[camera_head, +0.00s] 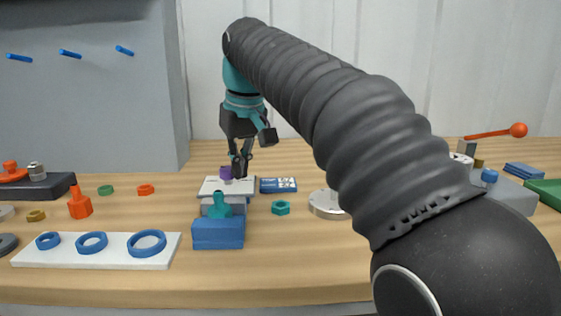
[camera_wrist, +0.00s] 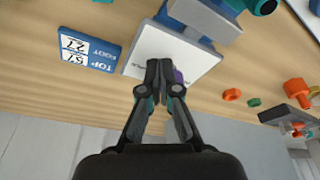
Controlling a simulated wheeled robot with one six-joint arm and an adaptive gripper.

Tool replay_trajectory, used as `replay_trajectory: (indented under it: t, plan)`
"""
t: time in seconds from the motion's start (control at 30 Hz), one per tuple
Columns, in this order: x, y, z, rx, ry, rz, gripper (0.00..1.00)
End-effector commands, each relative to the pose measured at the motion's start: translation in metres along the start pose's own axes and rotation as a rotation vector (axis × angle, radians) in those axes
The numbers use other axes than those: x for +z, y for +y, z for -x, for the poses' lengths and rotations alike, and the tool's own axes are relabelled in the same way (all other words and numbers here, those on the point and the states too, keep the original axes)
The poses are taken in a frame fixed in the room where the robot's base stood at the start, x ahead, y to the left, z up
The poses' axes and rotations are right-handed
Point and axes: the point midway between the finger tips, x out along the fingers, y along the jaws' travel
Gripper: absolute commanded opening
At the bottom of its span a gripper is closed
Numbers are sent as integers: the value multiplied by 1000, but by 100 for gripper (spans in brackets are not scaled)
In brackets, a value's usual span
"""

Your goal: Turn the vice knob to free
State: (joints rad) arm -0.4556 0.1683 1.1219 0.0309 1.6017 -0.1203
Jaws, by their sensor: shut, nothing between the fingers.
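The vice stands on the bench below my gripper, with a blue body (camera_head: 218,235), a grey block and a white top plate (camera_head: 212,187). A teal knob-like part (camera_head: 219,206) stands at its front; part of it shows at the top edge of the wrist view (camera_wrist: 264,6). A small purple piece (camera_head: 226,173) sits on the white plate, partly hidden behind my fingers in the wrist view (camera_wrist: 178,77). My gripper (camera_head: 240,172) points down, shut and empty, right beside the purple piece. Whether they touch cannot be told. The white plate also shows in the wrist view (camera_wrist: 160,50).
A blue label card (camera_head: 278,185) lies right of the vice, with a teal nut (camera_head: 281,208) in front. A white strip with blue rings (camera_head: 110,262) and an orange bolt (camera_head: 80,204) are at left. A grey flange (camera_head: 326,205) is partly behind my arm.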

Motion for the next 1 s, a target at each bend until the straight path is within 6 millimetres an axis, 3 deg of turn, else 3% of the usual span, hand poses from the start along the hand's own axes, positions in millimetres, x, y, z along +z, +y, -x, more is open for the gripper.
replay_trajectory:
  t: [0.23, 0.73, 1.0]
  plan:
    - [3, 1, 5, 0, -1, 0, 0]
    - [-10, 1, 53, 0, 1, 0, 0]
    - [-11, 1, 60, 0, -1, 0, 0]
